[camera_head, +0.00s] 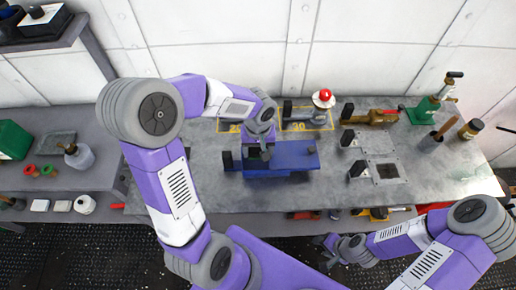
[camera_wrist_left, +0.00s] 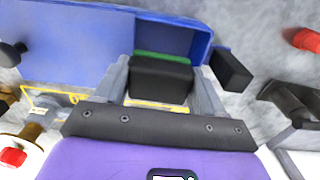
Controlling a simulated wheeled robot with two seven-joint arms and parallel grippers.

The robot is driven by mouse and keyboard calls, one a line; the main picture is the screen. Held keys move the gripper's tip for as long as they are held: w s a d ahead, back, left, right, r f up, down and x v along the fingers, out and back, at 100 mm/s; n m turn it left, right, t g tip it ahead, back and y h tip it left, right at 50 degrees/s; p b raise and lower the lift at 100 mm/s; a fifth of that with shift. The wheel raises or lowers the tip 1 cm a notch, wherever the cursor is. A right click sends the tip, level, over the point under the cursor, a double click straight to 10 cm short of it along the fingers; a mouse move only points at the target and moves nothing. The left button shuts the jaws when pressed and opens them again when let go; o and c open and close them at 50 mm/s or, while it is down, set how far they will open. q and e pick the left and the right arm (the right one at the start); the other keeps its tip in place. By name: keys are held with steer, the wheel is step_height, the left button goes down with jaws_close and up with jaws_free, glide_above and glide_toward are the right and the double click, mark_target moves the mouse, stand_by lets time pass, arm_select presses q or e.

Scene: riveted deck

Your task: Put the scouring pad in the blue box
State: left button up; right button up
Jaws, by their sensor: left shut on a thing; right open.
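The blue box (camera_head: 300,160) stands on the grey bench, and in the left wrist view the blue box (camera_wrist_left: 60,55) spans the top left. My left gripper (camera_head: 262,150) is at the box's left part, over it. In the left wrist view, my left gripper (camera_wrist_left: 162,85) is shut on a dark block with a green edge, apparently the scouring pad (camera_wrist_left: 160,75). The pad overlaps the box's recessed part there; I cannot tell whether it touches the box. In the head view the pad is mostly hidden. My right gripper (camera_head: 328,250) is open and empty, in front of the bench.
A red-topped device (camera_head: 323,98) stands behind the box. A brass tool (camera_head: 372,117) and a green-based device (camera_head: 424,112) are further right. A dark square plate (camera_head: 388,171) lies right of the box. A lower side bench (camera_head: 95,180) is at left.

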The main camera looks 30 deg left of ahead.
arm_select(q)
steer(key=shift+f, duration=0.15)
stand_by(0.5)
steer(key=shift+f+b, duration=0.35)
steer(key=shift+b, duration=0.2)
steer(key=o, duration=1.1)
steer(key=shift+r, duration=0.1)
steer(key=shift+r+p, duration=0.95)
steer(key=shift+r, duration=2.85)
